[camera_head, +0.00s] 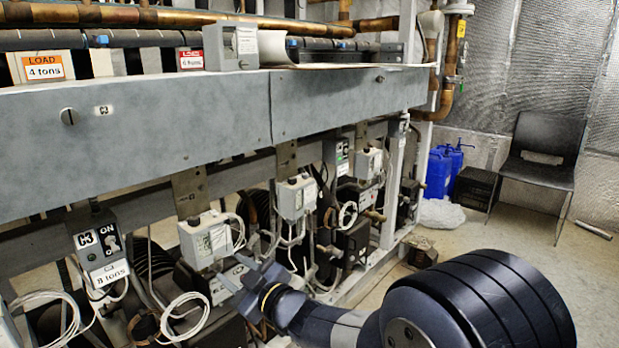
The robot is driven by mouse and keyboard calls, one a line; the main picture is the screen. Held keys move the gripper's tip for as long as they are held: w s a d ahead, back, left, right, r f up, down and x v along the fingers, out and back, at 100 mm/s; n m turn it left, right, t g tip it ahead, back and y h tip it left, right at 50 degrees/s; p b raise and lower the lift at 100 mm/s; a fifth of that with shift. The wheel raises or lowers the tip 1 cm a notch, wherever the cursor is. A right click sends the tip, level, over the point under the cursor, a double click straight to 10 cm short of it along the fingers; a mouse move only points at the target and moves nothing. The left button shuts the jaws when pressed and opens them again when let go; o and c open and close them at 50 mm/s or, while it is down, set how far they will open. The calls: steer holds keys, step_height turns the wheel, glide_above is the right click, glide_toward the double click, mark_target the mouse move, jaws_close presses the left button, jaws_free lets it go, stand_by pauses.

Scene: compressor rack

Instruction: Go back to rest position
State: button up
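My arm reaches in from the lower right, its thick dark joint nearest the camera. My gripper (236,274) is at the lower middle, pointing left toward the compressor rack. Its two grey fingers look spread apart, with nothing visible between them. It appears just below and in front of a grey control box (205,240) with white cables. I cannot tell whether the fingers touch anything there.
A switch box marked C3 with an ON label (97,247) hangs at the left. More grey boxes (297,197) line the rack under a long grey beam (340,103). A black chair (540,165) and blue containers (438,172) stand at the back right. Some floor there is clear.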

mark_target(220, 260)
steer(key=shift+x, duration=1.95)
steer(key=shift+d, duration=0.15)
